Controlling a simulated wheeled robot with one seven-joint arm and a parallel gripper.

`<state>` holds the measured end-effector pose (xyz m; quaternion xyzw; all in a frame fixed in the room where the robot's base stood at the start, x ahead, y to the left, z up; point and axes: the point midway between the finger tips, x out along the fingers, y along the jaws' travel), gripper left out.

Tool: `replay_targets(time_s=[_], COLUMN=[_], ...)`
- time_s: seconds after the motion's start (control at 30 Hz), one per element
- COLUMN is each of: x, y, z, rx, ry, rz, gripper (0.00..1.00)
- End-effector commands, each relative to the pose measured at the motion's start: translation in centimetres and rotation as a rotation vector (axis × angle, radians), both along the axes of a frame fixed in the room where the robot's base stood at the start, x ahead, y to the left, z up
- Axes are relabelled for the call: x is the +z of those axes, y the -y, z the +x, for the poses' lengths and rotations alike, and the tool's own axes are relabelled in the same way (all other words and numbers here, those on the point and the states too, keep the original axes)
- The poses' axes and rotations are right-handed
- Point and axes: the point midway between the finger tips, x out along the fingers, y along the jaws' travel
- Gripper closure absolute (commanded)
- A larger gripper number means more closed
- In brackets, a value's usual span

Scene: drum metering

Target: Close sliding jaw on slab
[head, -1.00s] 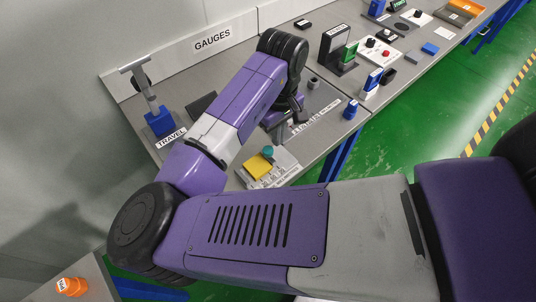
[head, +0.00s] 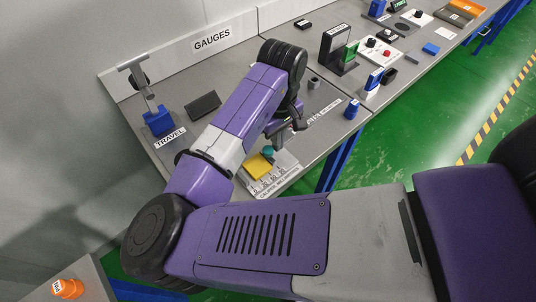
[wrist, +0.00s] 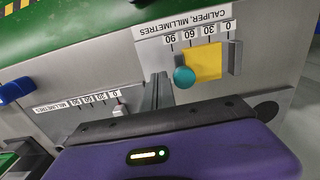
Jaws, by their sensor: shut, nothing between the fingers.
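The yellow slab (wrist: 203,62) lies on the caliper plate above the 0 to 90 scale. It also shows in the head view (head: 259,166). A grey fixed jaw (wrist: 235,57) stands beside its 0 end. The teal knob (wrist: 184,77) is at the slab's other end, near the 60 to 90 marks; it also shows in the head view (head: 268,152). My gripper (wrist: 160,78) is shut and empty, beside the knob on the side away from the slab. Contact with the knob is unclear.
A second millimetre scale (wrist: 78,104) with a small pale slider (wrist: 120,110) lies left of my gripper in the wrist view. A blue travel gauge (head: 158,122) and a dark block (head: 203,106) stand behind my arm. Several other devices stand farther along the bench.

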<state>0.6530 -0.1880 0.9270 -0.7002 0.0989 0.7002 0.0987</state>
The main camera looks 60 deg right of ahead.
Motion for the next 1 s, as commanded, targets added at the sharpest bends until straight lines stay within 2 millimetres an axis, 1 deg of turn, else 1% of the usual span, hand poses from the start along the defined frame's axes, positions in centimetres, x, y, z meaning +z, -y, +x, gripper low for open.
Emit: replay_targets(time_s=[0.37, 1.0], x=[-0.02, -0.02], y=[-0.07, -0.93], z=[0.03, 0.29], rx=[0.001, 0.002], ry=[0.000, 0.000], rz=[0.000, 0.001], gripper=[1.00, 1.00])
